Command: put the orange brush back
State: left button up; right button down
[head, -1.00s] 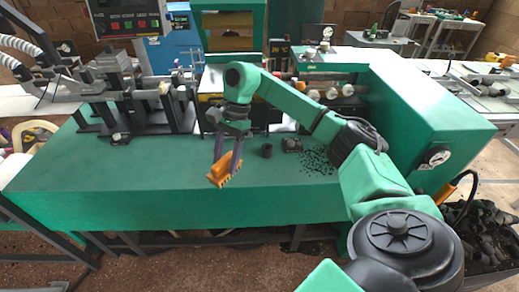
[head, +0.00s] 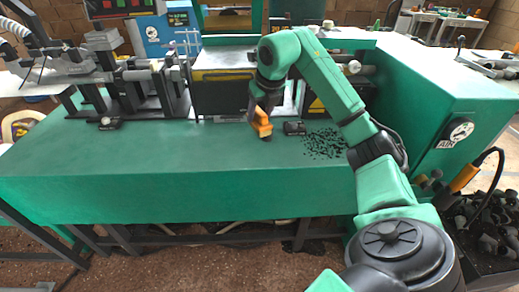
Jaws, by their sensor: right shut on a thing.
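The orange brush (head: 262,124) is in the head view, near the back middle of the green bench (head: 150,180). My right gripper (head: 262,108) is shut on it and points down. The brush is close above the bench top or touching it; I cannot tell which. The gripper fingers are small and partly hidden behind the wrist. My left gripper is out of view.
A small black block (head: 294,128) lies just right of the brush. Dark scraps (head: 325,144) are scattered farther right. A machine with dark clamps (head: 145,90) stands at the back left. The front of the bench is clear.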

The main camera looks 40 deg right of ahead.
aim_at(265, 127)
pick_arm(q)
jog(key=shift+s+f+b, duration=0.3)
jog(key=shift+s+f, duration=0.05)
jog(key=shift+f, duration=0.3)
pick_arm(e)
notch_tip(265, 127, down, 11)
jog(key=shift+f, duration=0.1)
jog(key=shift+c, duration=1.2)
grip_release()
jog(key=v, duration=1.2)
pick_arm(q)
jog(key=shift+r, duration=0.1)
